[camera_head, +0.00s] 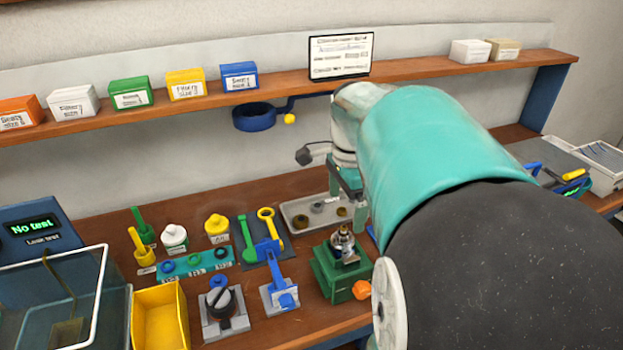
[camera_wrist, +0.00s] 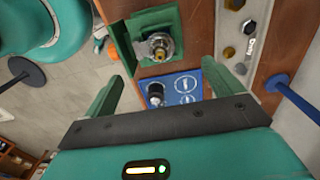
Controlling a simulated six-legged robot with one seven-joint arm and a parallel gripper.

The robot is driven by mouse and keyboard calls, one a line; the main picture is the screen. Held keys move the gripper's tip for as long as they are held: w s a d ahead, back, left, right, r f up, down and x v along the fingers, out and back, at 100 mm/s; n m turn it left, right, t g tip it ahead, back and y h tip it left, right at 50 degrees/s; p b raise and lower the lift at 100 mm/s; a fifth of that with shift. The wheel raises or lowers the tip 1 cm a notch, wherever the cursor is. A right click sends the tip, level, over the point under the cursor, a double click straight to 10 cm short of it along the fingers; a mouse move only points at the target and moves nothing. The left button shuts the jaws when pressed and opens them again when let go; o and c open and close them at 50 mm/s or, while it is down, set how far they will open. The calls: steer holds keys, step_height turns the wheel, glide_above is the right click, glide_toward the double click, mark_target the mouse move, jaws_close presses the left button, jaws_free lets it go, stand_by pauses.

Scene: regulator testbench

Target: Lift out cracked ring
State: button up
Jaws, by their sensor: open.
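A brass regulator body (camera_head: 343,243) stands upright in a green vise (camera_head: 334,275) on the bench. In the wrist view the regulator (camera_wrist: 158,47) is seen from above, with a threaded stem or opening, in the green vise (camera_wrist: 122,42). I cannot make out a cracked ring; it is too small or hidden. My gripper (camera_head: 347,185) is above the bench, behind the vise in the head view. In the wrist view my gripper (camera_wrist: 164,80) has its two green fingers wide apart with nothing between them, and the regulator lies beyond the fingertips.
A grey tray (camera_head: 293,222) with small brass parts lies behind the vise. A blue mat (camera_wrist: 184,90) with white outlines holds a black part (camera_wrist: 155,91). Tools, a yellow bin (camera_head: 160,312) and a ring rack (camera_head: 190,266) crowd the left. My arm hides the bench's right-centre.

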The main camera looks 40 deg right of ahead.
mark_target(344, 227)
steer(key=shift+s+f, duration=0.1)
steer(key=shift+f, duration=4.25)
steer(key=c, duration=1.4)
steer(key=shift+o, duration=0.2)
steer(key=o, duration=1.4)
steer(key=shift+c, duration=0.2)
steer(key=shift+r, duration=0.25)
